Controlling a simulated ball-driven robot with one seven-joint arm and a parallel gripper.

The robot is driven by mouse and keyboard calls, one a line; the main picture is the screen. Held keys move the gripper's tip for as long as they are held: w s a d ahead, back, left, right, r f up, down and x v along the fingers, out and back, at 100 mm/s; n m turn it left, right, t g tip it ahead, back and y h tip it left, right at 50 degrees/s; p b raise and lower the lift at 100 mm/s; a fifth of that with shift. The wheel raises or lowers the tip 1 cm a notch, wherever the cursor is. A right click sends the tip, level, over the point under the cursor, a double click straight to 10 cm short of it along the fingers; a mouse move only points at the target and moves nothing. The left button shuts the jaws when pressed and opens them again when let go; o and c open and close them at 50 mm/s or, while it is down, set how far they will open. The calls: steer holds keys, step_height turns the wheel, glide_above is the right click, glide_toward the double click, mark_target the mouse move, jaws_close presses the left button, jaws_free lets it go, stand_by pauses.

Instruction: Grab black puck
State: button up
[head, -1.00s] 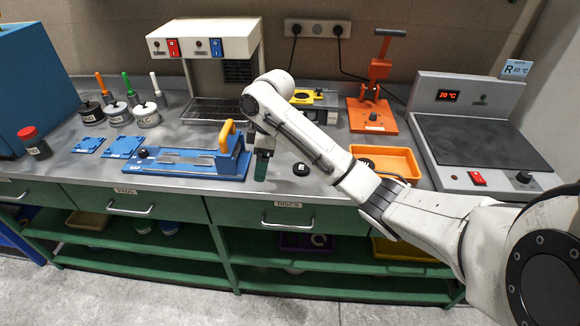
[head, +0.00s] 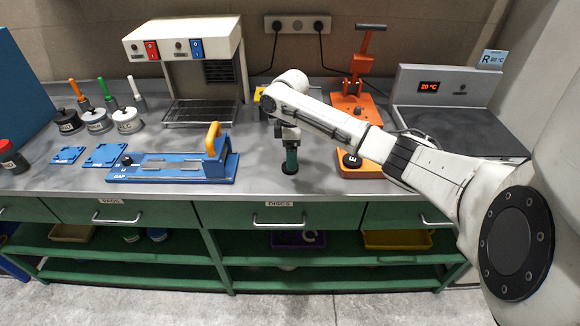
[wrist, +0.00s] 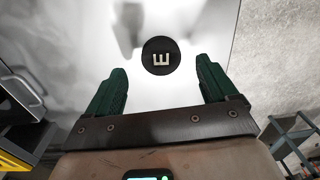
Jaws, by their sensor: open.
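Another black disc (head: 351,160) with a pale mark is at the orange tray (head: 362,173), right of my gripper. A blue fixture (head: 180,168) with a yellow handle stands to the left. An orange press (head: 358,105) and a hot plate (head: 450,125) are behind and right.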

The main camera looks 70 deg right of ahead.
steer(key=shift+a+f+p, duration=0.15)
steer(key=shift+f+p, duration=0.15)
steer(key=shift+f, duration=1.6)
steer(key=shift+c, duration=0.4)
steer(key=c, duration=1.1)
